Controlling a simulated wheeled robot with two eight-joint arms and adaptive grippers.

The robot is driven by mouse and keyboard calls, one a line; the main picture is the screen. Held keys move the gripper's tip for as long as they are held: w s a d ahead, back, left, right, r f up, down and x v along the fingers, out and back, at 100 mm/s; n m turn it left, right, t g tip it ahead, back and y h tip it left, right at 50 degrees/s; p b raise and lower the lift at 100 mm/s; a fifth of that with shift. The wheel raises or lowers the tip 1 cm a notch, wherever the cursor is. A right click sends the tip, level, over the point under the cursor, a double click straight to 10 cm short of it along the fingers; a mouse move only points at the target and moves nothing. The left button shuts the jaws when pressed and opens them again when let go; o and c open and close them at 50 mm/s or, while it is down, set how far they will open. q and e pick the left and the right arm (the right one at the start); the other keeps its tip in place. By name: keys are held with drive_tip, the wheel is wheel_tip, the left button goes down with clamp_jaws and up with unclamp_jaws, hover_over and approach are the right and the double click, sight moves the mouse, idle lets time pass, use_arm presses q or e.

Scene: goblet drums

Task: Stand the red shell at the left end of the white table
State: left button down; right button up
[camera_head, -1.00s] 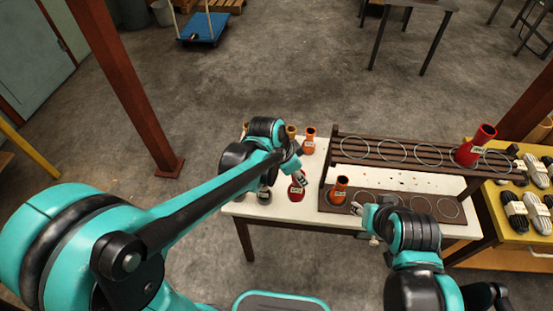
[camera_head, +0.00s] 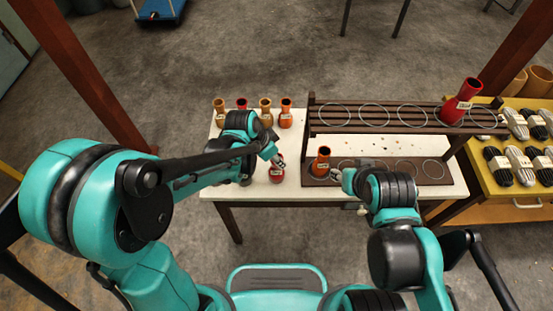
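A red shell (camera_head: 276,175) with a pale label stands near the front of the white table (camera_head: 303,193), left of the rack. My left gripper (camera_head: 277,160) is at its top and hides its neck; whether the fingers hold it is unclear. Another red shell (camera_head: 242,104) stands in the back row at the table's left end.
The dark slatted rack (camera_head: 345,128) has several empty rings. A yellow table (camera_head: 490,190) stands at right. My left arm covers part of the table's left end.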

use_arm(q)
drive_tip(key=shift+r, duration=0.1)
drive_tip(key=c, duration=1)
unclamp_jaws()
drive_tip(key=shift+c, duration=0.2)
drive_tip(key=p+v, duration=0.5)
drive_tip(key=v, duration=0.7)
drive_tip(key=s+a+r+n+t+y, duration=0.2)
drive_tip(key=s+a+n, duration=0.2)
drive_tip(key=a, duration=0.3)
drive_tip(key=s+a+r+n+t+y, duration=0.1)
drive_tip(key=s+a+r+n+t, duration=0.1)
drive_tip(key=s+a+n, duration=0.3)
drive_tip(key=shift+s+a+r+n+t+y, duration=0.3)
drive_tip(key=shift+a+r+n+y, duration=0.1)
drive_tip(key=shift+a+r+n, duration=0.6)
